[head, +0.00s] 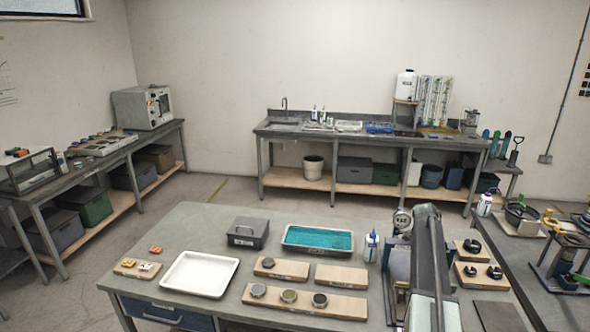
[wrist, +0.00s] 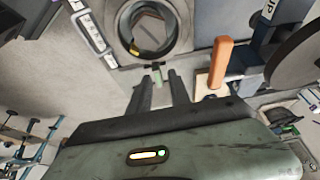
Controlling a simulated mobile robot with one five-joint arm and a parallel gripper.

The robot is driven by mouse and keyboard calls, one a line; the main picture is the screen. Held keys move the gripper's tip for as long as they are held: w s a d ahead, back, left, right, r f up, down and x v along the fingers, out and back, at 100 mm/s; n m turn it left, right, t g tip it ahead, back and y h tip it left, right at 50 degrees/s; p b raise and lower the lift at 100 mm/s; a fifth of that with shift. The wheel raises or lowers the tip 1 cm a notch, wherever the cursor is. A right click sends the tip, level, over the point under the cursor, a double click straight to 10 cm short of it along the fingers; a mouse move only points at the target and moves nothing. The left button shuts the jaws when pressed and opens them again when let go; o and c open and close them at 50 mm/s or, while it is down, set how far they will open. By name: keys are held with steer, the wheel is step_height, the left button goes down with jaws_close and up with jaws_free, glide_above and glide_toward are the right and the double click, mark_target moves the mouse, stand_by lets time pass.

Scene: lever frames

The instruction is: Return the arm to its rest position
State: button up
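My arm (head: 432,265) rises at the lower right of the head view, over the right part of the near table. Its end points away, and my gripper is hidden there. In the wrist view my gripper (wrist: 159,78) shows two dark fingers with a gap between them. A round dark ring (wrist: 147,25) on a grey fixture lies just beyond the fingertips.
An orange handle (wrist: 220,62) stands right of the fingers. In the head view, a round dial (head: 402,220) stands close to my arm. The near table (head: 180,230) also bears a white tray (head: 200,274), a teal-filled tray (head: 318,239) and a bottle (head: 371,246).

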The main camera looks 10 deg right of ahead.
steer(key=w+a+f+n+t+b, duration=0.1)
steer(key=w+a+f+n, duration=0.15)
steer(key=a, duration=1.15)
steer(key=w+a+f+n+t+b, duration=0.1)
steer(key=a+f+n+b, duration=0.15)
steer(key=a, duration=1.15)
steer(key=s+a+n+y, duration=0.2)
steer(key=s+a+n, duration=0.5)
steer(key=a, duration=0.4)
steer(key=s+a+f+n+y, duration=0.1)
steer(key=s+a+n+y, duration=0.1)
steer(key=s+a+n, duration=0.5)
steer(key=a+n, duration=0.3)
steer(key=a, duration=0.1)
steer(key=shift+s+f+b, duration=0.25)
steer(key=shift+b, duration=0.15)
